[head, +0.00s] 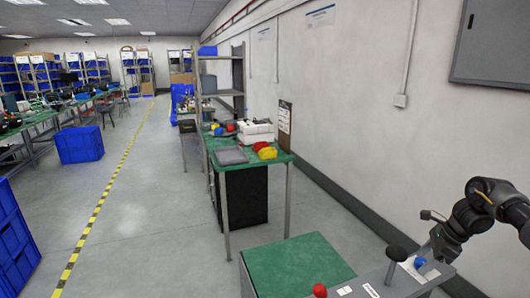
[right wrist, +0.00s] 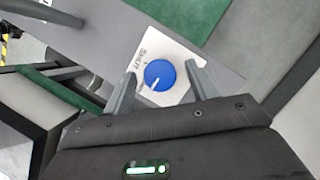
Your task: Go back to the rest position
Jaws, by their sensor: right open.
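My right gripper (head: 429,250) is at the lower right of the head view, over a grey panel. In the right wrist view my right gripper (right wrist: 160,85) is open, with its two fingers on either side of a blue round knob (right wrist: 160,75) and apart from it as far as I can see. The knob has a white pointer mark and sits on a white plate with the word SHUT. The blue knob also shows in the head view (head: 420,262), just below the fingers. My left gripper is not in view.
The grey panel (head: 385,283) also bears a black-knobbed lever (head: 396,255) close left of my gripper and a red knob (head: 320,290). A green mat (head: 295,265) lies left of it. A green-topped workbench (head: 235,160) stands beyond. The aisle floor (head: 150,200) is clear.

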